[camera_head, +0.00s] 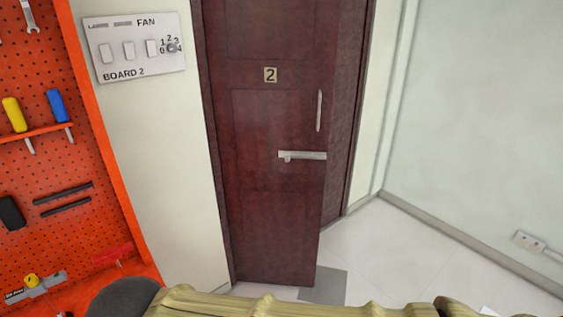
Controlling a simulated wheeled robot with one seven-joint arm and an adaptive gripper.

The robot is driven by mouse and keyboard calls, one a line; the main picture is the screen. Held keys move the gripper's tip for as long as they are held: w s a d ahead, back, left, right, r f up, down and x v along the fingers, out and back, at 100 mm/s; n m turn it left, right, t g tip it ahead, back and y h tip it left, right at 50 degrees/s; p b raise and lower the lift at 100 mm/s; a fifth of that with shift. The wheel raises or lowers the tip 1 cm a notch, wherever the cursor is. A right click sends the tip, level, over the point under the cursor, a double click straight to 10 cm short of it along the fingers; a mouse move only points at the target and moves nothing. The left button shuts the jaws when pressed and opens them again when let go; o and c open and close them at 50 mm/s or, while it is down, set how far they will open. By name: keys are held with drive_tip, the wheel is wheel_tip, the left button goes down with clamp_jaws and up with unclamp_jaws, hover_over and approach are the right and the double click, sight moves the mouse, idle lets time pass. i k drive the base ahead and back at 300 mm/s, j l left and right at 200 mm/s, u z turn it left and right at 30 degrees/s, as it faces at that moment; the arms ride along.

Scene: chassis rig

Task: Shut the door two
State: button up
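Door two is a dark red-brown panelled door (270,200) in the middle of the head view, with a small number plate "2" (270,75). It stands ajar, its right edge swung out toward me from the dark frame (345,170). A vertical silver handle (320,110) is near its right edge. A silver slide bolt (303,155) sits below the handle. My gripper is not in view.
An orange pegboard (80,160) with tools stands at the left. A switch board marked "BOARD 2" (135,48) is on the wall. Pale floor (385,250) is clear right of the door. A yellowish ridged thing (260,306) and a dark rounded thing (120,298) fill the bottom edge.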

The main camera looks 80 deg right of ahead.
sight(272, 65)
drive_tip(key=z, duration=0.8)
drive_tip(key=k+z, duration=0.1)
drive_tip(key=z, duration=0.75)
drive_tip(key=k+z, duration=0.1)
drive_tip(key=z, duration=0.3)
drive_tip(key=i+l+z, duration=0.15)
drive_tip(key=z, duration=0.2)
drive_tip(key=k, duration=0.35)
drive_tip(key=i+u, duration=0.1)
drive_tip(key=i, duration=0.5)
drive_tip(key=i+l+u, duration=0.15)
drive_tip(key=i, duration=0.45)
drive_tip(key=i+l+u, duration=0.1)
drive_tip(key=i, duration=0.5)
drive_tip(key=l, duration=0.1)
